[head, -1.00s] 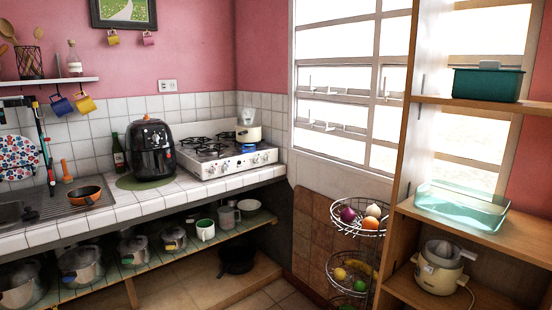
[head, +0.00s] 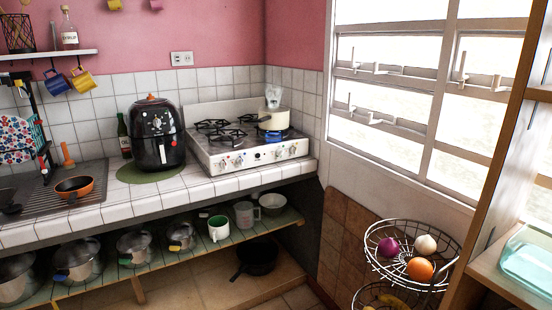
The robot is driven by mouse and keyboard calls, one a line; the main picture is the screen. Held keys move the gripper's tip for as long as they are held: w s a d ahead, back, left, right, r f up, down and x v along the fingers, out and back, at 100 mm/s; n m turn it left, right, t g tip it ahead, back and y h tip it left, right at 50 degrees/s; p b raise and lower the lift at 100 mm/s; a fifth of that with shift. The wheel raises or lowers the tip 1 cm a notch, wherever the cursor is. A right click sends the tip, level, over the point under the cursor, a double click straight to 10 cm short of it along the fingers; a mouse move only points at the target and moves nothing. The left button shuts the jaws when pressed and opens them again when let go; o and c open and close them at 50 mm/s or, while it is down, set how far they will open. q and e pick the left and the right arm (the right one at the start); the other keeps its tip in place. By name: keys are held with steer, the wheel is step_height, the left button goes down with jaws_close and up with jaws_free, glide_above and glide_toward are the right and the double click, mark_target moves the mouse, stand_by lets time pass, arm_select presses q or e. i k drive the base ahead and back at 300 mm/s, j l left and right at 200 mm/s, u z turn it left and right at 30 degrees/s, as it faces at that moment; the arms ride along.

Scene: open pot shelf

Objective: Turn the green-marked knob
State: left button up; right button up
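The white stove (head: 248,157) stands on the tiled counter in the corner. A row of small knobs (head: 238,160) runs along its front panel, with a dark spot near the middle. Some knobs seem to carry small coloured marks, but they are too small for me to tell which one is marked green. A cream pot (head: 273,121) sits on the back right of the stove, with a blue patch below it. Neither of my grippers is in view.
A black air fryer (head: 157,135) stands on the counter left of the stove. Pots and a green mug (head: 218,229) fill the shelf below. A wire basket (head: 385,262) with fruit and a wooden shelf unit (head: 497,190) stand at the right. The floor in front is mostly out of view.

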mark_target(279, 153)
steer(key=i+j, duration=0.3)
steer(key=i+j+z, duration=0.15)
steer(key=i+j, duration=0.5)
steer(key=j, duration=0.25)
steer(key=z, duration=0.05)
